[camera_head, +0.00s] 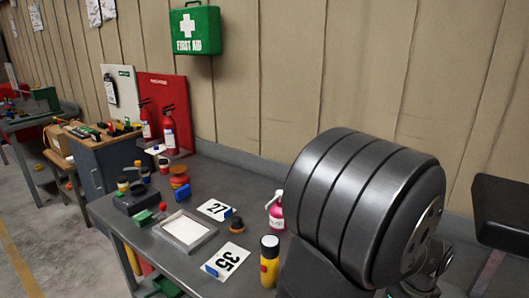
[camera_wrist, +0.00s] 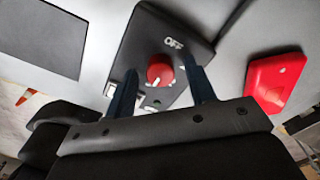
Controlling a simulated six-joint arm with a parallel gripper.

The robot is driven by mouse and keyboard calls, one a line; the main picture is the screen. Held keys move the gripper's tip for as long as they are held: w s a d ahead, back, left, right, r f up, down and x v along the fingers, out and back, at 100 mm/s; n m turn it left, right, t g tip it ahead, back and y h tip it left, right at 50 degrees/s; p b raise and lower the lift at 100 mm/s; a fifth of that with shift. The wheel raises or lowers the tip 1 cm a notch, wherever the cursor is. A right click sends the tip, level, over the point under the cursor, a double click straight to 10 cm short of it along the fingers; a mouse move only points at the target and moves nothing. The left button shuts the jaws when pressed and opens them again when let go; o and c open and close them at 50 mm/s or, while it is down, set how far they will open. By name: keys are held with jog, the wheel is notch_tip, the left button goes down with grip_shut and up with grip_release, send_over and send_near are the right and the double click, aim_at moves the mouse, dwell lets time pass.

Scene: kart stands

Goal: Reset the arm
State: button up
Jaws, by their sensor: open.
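My gripper (camera_wrist: 159,66) shows in the wrist view with its two dark blue fingers apart and nothing held between them. A red knob (camera_wrist: 160,71) on a black switch plate (camera_wrist: 150,35) marked OFF appears between the fingertips. I cannot tell whether the fingers reach around the knob or stop short of it. In the head view my large dark grey arm link (camera_head: 365,205) fills the right side. My gripper does not show there, and the arm hides what is behind it.
A grey bench (camera_head: 140,240) holds a tray (camera_head: 186,232), number cards (camera_head: 228,260), a pink spray bottle (camera_head: 277,215) and a yellow-black canister (camera_head: 269,262), close left of my arm. Fire extinguishers (camera_head: 169,133) stand farther back. A red box (camera_wrist: 273,82) sits right of the switch plate.

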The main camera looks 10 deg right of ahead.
dwell(0.4)
notch_tip(320, 180, up, 17)
notch_tip(320, 180, down, 18)
jog(key=shift+r, duration=0.2)
jog(key=shift+r+n, duration=0.2)
jog(key=shift+n, duration=0.6)
jog(key=n, duration=0.6)
jog(key=shift+n, duration=0.4)
jog(key=n, duration=0.4)
jog(key=shift+n, duration=2.3)
